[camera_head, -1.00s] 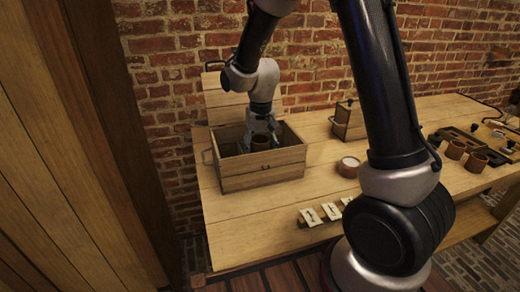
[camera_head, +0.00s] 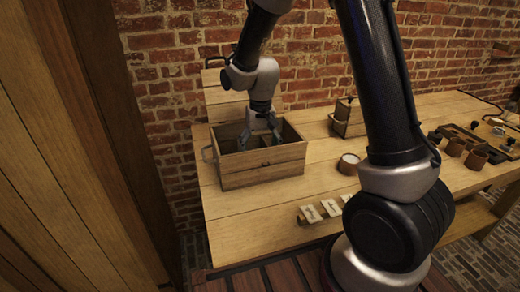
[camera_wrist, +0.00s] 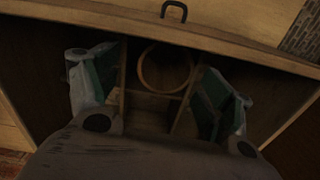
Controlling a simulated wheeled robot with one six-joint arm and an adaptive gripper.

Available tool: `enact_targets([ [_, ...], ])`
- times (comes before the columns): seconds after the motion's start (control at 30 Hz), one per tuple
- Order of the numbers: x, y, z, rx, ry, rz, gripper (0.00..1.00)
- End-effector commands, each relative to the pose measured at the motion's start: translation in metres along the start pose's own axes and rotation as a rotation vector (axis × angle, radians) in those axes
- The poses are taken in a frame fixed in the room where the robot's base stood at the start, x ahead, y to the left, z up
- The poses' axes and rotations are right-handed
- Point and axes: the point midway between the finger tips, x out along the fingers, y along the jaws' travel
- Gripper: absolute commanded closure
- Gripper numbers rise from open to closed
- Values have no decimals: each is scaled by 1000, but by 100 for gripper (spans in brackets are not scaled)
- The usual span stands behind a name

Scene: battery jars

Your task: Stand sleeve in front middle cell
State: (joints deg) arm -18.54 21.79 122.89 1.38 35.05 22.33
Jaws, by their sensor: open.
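The sleeve (camera_wrist: 165,72) is a round brown ring seen from above in the wrist view. It stands upright, as far as I can tell, in the front middle cell, between thin wooden dividers and near the box's front wall. My gripper (camera_wrist: 160,88) is open, with one green-padded finger on each side of the sleeve, apart from it. In the head view my gripper (camera_head: 260,138) reaches down into the wooden box (camera_head: 262,170). The sleeve is hidden there by the front wall.
The box lid (camera_head: 228,100) stands open at the back. A smaller wooden box (camera_head: 348,118), a brown jar with a white top (camera_head: 348,164) and pale cards (camera_head: 322,211) are to the right. More brown sleeves (camera_head: 476,160) stand far right. The table's front left is clear.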

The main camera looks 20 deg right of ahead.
Motion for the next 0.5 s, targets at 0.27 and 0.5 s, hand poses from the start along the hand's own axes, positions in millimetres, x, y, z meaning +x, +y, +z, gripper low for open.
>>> enact_targets([
  [0.27, -58, -1, -2, 0, 7, -3, 19],
  [0.5, -107, 0, -1, 0, 5, -2, 19],
])
